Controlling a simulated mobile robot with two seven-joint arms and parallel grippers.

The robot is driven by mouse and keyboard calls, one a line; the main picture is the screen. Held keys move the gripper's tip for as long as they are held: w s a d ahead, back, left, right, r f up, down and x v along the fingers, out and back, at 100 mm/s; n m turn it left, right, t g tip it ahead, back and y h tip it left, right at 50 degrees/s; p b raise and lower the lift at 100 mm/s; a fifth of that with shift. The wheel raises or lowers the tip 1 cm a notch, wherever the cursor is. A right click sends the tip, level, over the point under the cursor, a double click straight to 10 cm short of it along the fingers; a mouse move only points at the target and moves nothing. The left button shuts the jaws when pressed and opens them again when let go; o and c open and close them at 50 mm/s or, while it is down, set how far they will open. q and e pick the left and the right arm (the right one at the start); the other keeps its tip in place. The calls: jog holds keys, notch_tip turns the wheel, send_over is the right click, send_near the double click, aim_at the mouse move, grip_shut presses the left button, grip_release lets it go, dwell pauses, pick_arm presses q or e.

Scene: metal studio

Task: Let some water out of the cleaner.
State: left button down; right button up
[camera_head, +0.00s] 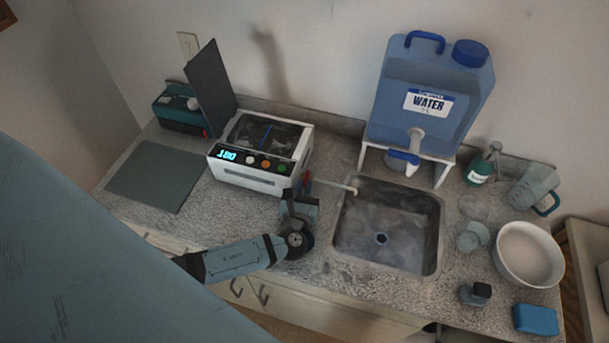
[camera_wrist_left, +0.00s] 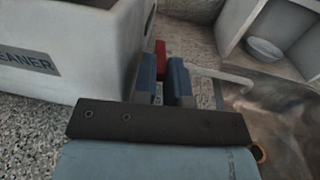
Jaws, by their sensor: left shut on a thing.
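The cleaner (camera_head: 262,150) is a white box with a lit display, coloured knobs and a clear-looking top, on the counter left of the sink. It also shows in the left wrist view (camera_wrist_left: 75,45). On its right side is a small red valve handle (camera_wrist_left: 160,58), partly hidden by my fingers. A thin white drain tube (camera_head: 335,184) runs right from there, its end over the sink's left rim. My left gripper (camera_wrist_left: 163,78) is shut on the red handle, low beside the cleaner. I cannot tell whether water is running. My right gripper is not in view.
The metal sink (camera_head: 385,235) lies right of my left gripper. A blue water container (camera_head: 390,115) stands on a white stand behind it. A white bowl (camera_head: 530,255), blue sponge (camera_head: 536,319) and soap bottle (camera_head: 480,170) are at right. A grey mat (camera_head: 155,178) lies left of the cleaner.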

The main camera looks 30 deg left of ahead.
pick_arm(q)
jog(key=shift+w+r, duration=0.1)
jog(key=c, duration=1.4)
grip_release()
jog(key=shift+c, duration=0.2)
notch_tip(320, 180, up, 20)
